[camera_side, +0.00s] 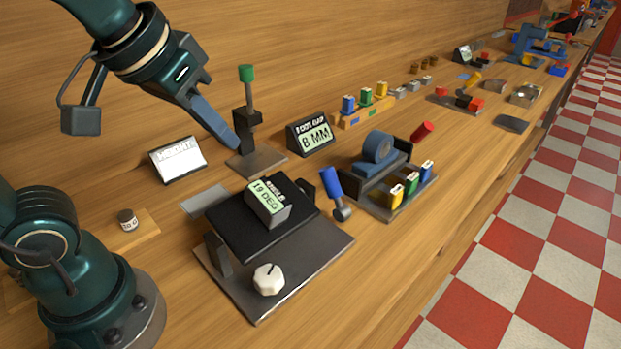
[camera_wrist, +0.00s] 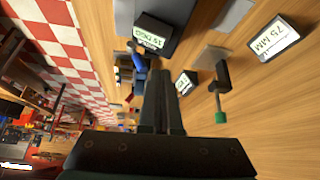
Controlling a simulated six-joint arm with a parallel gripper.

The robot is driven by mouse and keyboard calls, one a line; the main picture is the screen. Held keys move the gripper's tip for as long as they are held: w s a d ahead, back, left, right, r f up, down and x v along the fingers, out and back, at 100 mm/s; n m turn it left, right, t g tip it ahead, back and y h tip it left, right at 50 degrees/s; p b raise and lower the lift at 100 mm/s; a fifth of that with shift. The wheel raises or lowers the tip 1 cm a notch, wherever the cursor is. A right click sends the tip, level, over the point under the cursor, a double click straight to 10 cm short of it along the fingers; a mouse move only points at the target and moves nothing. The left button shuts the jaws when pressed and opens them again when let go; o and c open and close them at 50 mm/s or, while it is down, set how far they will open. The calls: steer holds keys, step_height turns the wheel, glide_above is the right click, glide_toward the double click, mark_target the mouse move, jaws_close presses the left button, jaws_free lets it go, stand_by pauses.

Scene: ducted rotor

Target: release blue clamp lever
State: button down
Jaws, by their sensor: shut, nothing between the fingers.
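The blue clamp lever (camera_side: 331,183) sits at the right edge of the tilting black plate (camera_side: 238,238), its handle slanting up to the left from a grey pivot. In the wrist view the blue lever (camera_wrist: 138,62) shows small, left of my fingers and beside the plate's display. My gripper (camera_side: 236,146) is shut and empty. In the side view it overlaps the green-knobbed post and is clearly apart from the lever; in the wrist view the closed fingers (camera_wrist: 160,80) point into the scene. The display (camera_side: 267,201) on the plate reads 19 DEG.
The green-knobbed post (camera_side: 248,105) stands on a small metal base near my gripper. A sign (camera_side: 311,135) reads 8 MM. A fixture with a blue roll (camera_side: 379,149), red handle and coloured blocks stands right of the lever. A white dial (camera_side: 268,279) is at the plate's front.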

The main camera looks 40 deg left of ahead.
steer(key=s+f+m+h, duration=0.1)
steer(key=s+f, duration=0.4)
steer(key=f, duration=0.1)
steer(key=shift+s+d+m+g, duration=0.15)
steer(key=shift+d+m+g, duration=0.15)
steer(key=shift+d, duration=0.15)
